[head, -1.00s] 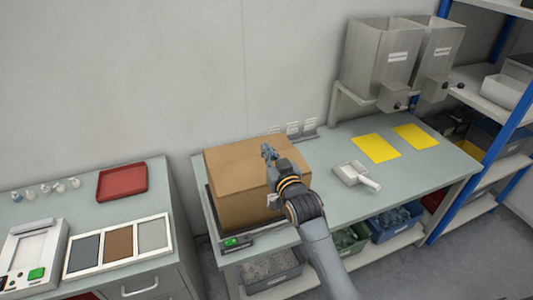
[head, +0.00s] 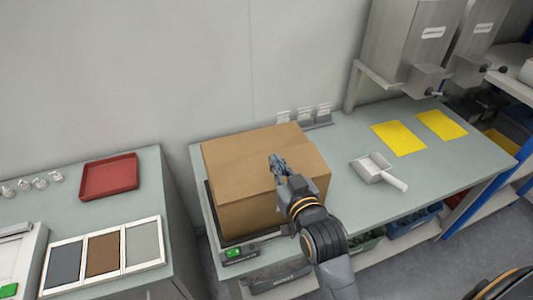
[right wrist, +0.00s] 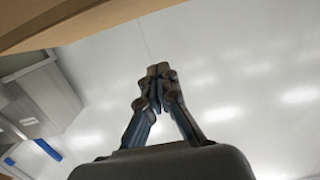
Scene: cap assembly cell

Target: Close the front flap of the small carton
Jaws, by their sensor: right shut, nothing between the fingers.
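The small carton (head: 236,163) is a brown cardboard box on a scale at the left end of the right-hand table. Its top looks flat and covered, and I cannot make out a separate front flap. My right gripper (head: 277,161) reaches in from the front and shows over the carton's top, toward its right side. It hides part of the top and front. In the right wrist view the gripper (right wrist: 158,72) is shut and empty, and a cardboard edge (right wrist: 80,20) crosses the upper left. I cannot tell whether the fingers touch the carton. My left gripper is out of view.
The scale (head: 233,252) has a green display. A white scoop (head: 372,169) and yellow sheets (head: 398,138) lie right of the carton. Metal hoppers (head: 405,45) stand behind them. A red tray (head: 109,177) sits on the left-hand bench, across a gap.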

